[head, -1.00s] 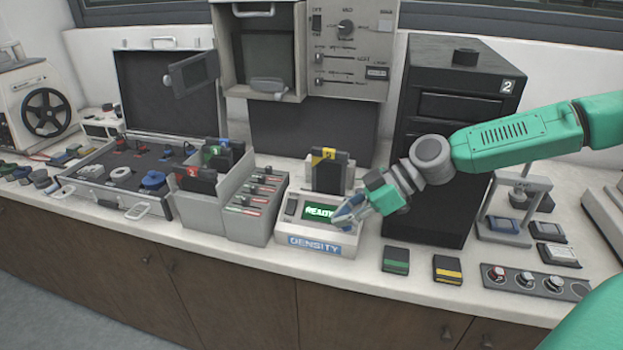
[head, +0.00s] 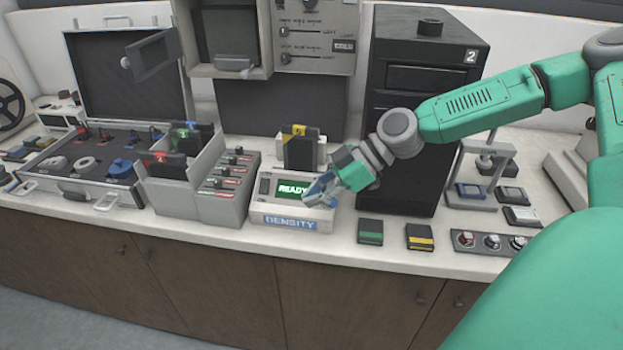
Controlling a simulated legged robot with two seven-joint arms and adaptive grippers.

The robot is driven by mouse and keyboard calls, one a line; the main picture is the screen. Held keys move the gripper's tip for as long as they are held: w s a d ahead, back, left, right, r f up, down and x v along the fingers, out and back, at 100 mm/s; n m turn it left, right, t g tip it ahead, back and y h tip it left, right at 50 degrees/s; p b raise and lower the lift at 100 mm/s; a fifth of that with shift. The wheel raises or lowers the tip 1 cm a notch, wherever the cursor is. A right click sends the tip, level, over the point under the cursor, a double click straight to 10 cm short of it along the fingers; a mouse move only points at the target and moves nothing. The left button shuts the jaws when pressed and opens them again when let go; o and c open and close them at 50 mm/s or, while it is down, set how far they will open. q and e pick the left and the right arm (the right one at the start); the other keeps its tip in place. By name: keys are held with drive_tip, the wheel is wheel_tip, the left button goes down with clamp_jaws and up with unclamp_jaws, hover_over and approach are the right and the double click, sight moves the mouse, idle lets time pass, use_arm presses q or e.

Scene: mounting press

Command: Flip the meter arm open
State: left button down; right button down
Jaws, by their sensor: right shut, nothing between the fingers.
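The density meter (head: 257,207) is a pale box on the counter with a lit green READY display (head: 292,189) and a blue DENSITY label (head: 290,223) on its front. A dark block with a yellow corner (head: 300,152) stands upright at its back. My right gripper (head: 318,194) is shut and empty, with its tips low over the right side of the meter. It covers that part, and I cannot make out a separate meter arm or tell whether the fingers touch anything. My left gripper is out of view.
A grey slotted box (head: 222,207) stands close left of the meter. The tall black cabinet (head: 405,190) stands behind and right. A green-striped block (head: 370,232) and a yellow-striped block (head: 420,237) lie at the right front. An open case (head: 75,195) is at left.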

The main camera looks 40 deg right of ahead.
wheel_tip(320, 180, up, 9)
drive_tip(key=shift+r, duration=0.2)
idle(0.3)
drive_tip(key=shift+w+a, duration=0.1)
drive_tip(key=shift+a, duration=0.15)
